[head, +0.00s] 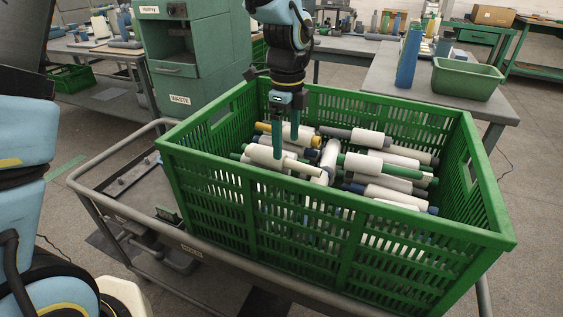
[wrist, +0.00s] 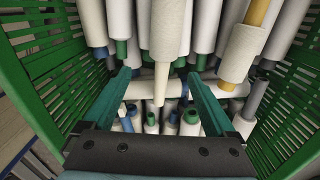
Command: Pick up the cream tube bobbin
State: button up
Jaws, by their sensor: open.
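The cream tube bobbin lies on top of the pile in the crate, with white yarn (head: 262,156) and a bare cream tube end (head: 304,168) pointing right in the head view. In the wrist view its white yarn (wrist: 170,30) is at top centre, and its tapering cream tube (wrist: 161,84) points down between the fingers. My gripper (head: 286,147) is open, pointing down into the crate with its green fingers at this bobbin. In the wrist view the fingertips (wrist: 159,74) stand either side of the tube, with gaps visible. Whether they touch the yarn is unclear.
The green crate (head: 345,196) sits on a grey cart (head: 120,225); its slatted walls surround the gripper. Several other bobbins with green, blue, grey and yellow tubes lie close around. A table behind holds a green bin (head: 467,80) and a blue cone (head: 408,58).

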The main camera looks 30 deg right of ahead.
aim_at(287, 155)
jog(key=shift+w+d+f+p, duration=0.1)
jog(key=shift+f+p, duration=0.1)
jog(key=shift+f, duration=1.35)
jog(key=shift+w+d+f+p, duration=0.1)
jog(key=shift+f+p, duration=0.1)
jog(key=shift+f, duration=1.3)
jog(key=shift+c, duration=0.3)
grip_shut()
